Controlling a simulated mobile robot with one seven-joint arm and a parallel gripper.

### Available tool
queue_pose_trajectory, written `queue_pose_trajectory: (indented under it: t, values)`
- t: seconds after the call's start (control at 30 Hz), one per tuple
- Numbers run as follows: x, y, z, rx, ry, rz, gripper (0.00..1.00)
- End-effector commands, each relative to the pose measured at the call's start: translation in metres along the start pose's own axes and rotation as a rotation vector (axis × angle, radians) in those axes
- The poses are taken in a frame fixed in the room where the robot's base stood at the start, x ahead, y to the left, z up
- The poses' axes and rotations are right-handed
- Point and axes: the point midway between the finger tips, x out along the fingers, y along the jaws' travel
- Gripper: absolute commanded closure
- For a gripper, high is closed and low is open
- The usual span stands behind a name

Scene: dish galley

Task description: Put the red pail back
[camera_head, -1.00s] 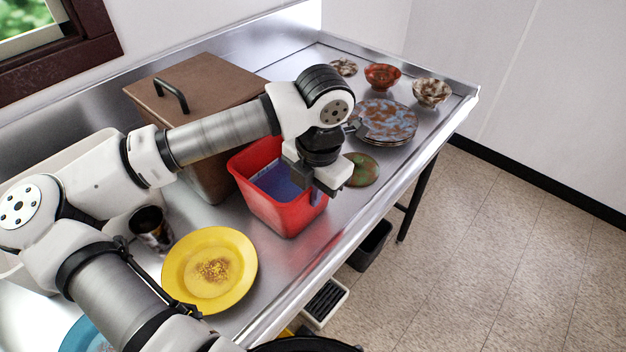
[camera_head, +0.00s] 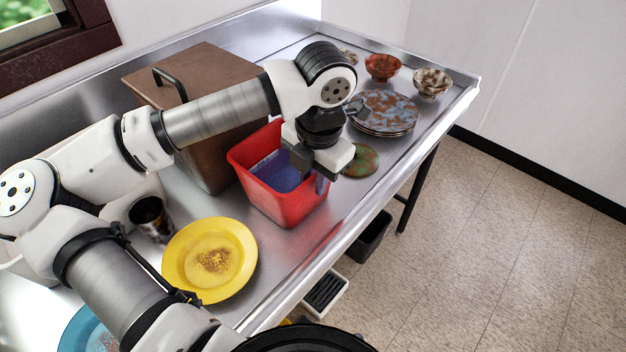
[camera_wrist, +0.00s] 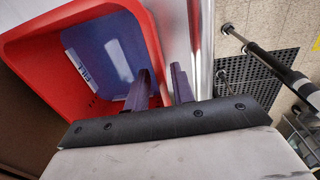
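The red pail (camera_head: 290,205) stands upright on the steel counter, in front of the brown box. The pail fills the upper left of the wrist view (camera_wrist: 40,55). My gripper (camera_head: 315,184) points down at the pail's right rim. In the wrist view my gripper's dark fingers (camera_wrist: 160,87) stand apart, one inside the pail and one outside, with the wall between them. They look open; firm contact with the wall is not visible.
A brown lidded box (camera_head: 190,90) stands close behind the pail. A yellow plate (camera_head: 210,235) and a dark cup (camera_head: 150,218) are to the left. A greenish plate (camera_head: 361,161), stacked plates (camera_head: 385,108) and bowls (camera_head: 382,66) lie right. The counter's front edge (camera_head: 325,253) is near.

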Motion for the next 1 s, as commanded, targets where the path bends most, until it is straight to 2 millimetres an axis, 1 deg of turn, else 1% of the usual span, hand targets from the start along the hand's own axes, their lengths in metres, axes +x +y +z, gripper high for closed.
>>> queue_pose_trajectory:
  t: [0.3,0.4,0.5,0.6,0.7,1.0]
  values:
    - [-0.067,0.0,0.001,0.0,-0.001,0.004,0.76]
    - [-0.084,0.0,0.001,0.001,-0.001,0.002,0.76]
    - [-0.097,0.0,0.0,0.001,0.0,0.001,0.76]
    - [-0.103,-0.001,0.0,0.001,0.0,-0.001,0.76]
    - [-0.106,-0.001,0.0,0.002,-0.001,-0.001,0.76]
    - [-0.106,-0.001,0.0,0.002,0.0,-0.001,0.76]
